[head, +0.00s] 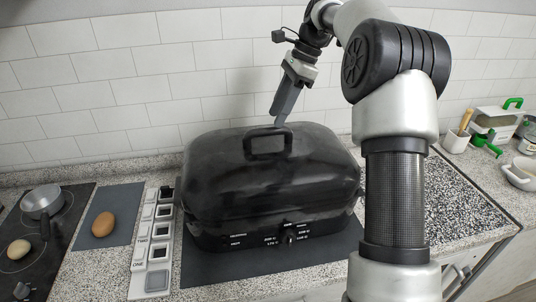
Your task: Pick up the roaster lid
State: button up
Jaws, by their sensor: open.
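The roaster lid (225,158) is black and domed, with an upright loop handle (268,142) on its top. It sits closed on the black roaster base (265,232), whose front carries a dial and white markings. My gripper (281,118) points down just above and behind the handle, slightly to its right in the head view. It is open, with nothing seen between its fingers. The fingers overlap in this view, so the gap between them is hidden. I cannot tell whether the fingertips touch the lid.
The roaster stands on a dark mat (205,268) on a speckled counter. A white rack with compartments (157,240) and a brown egg (103,224) are at left, beside a cooktop with a saucepan (41,202). A tiled wall is close behind. Containers (497,122) stand at far right.

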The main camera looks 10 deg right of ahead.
aim_at(268, 128)
jog(key=x, duration=0.6)
jog(key=shift+w+a+f, duration=0.25)
jog(key=shift+w, duration=0.05)
jog(key=shift+f, duration=0.2)
jog(key=shift+f+p, duration=0.25)
jog(key=shift+p, duration=0.05)
grip_shut()
dwell(1.4)
jog(key=shift+a+r, duration=0.1)
jog(key=shift+r, duration=0.05)
